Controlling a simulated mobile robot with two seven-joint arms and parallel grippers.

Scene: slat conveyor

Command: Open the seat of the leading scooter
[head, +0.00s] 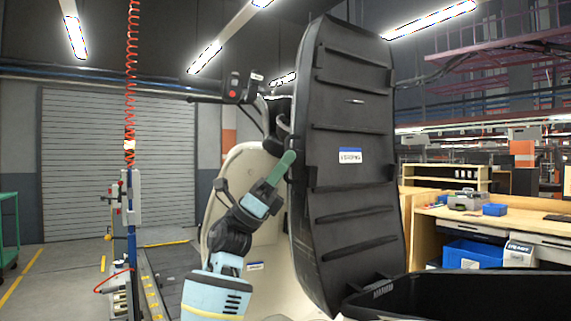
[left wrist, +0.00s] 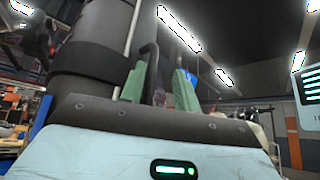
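The scooter's black seat (head: 350,205) stands raised, nearly upright, in the middle of the head view. Its ribbed underside with a small label faces me. The open storage bin (head: 470,290) lies below it at the lower right. The cream scooter body (head: 240,185) with its handlebar (head: 236,90) shows behind my left arm. My left gripper (head: 289,158) is at the seat's left edge; whether it touches cannot be told. In the left wrist view, its green fingers (left wrist: 160,86) are apart, with a dark bar showing between or behind them. My right gripper is out of view.
A workbench (head: 465,220) with blue bins (head: 472,254) stands at the right. A tool post (head: 130,225) with a red coiled hose (head: 132,70) stands at the left. The floor before the grey shutter door (head: 115,160) looks clear.

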